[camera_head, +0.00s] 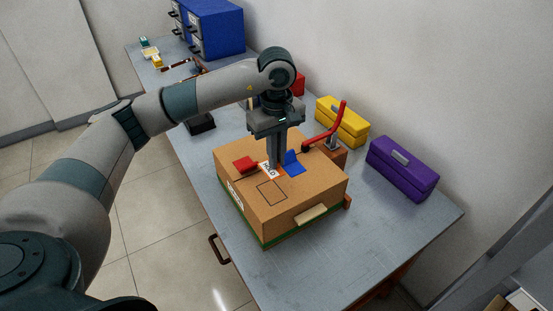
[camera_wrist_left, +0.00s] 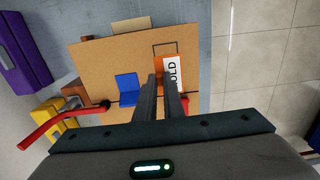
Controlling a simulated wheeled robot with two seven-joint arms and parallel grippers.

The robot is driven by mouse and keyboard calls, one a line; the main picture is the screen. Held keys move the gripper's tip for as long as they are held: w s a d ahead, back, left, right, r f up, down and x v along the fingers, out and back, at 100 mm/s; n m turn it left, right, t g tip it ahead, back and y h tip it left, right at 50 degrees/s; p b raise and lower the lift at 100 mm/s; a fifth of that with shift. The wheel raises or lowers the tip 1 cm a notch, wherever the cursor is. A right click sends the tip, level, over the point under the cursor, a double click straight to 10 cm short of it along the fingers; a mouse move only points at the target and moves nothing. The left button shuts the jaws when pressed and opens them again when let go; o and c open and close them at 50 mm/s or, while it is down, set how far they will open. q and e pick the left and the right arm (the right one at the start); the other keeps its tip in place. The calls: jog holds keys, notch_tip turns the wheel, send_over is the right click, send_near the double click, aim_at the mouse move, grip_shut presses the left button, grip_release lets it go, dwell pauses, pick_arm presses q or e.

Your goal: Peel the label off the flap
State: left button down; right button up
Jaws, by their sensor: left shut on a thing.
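A cardboard box (camera_head: 312,193) stands on the grey table, with its flaps forming the top. A label (camera_head: 267,173), white and orange with dark letters, lies on the top beside a drawn rectangular outline (camera_head: 271,193). In the left wrist view the label (camera_wrist_left: 173,74) shows the letters "OLD"; its left part is hidden by the fingers. My left gripper (camera_head: 274,165) points down at the box top, and its fingertips (camera_wrist_left: 162,75) are shut on the label's edge. My right gripper is not in view.
A blue piece (camera_head: 294,163) and a red piece (camera_head: 245,164) sit on the box top either side of the gripper. A red-handled clamp (camera_head: 326,130) stands behind the box. Yellow (camera_head: 343,121) and purple (camera_head: 402,167) cases lie to the right. The table front is clear.

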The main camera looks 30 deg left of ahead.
pick_arm(q)
jog(key=shift+r, duration=0.95)
jog(key=shift+s+d+f, duration=0.1)
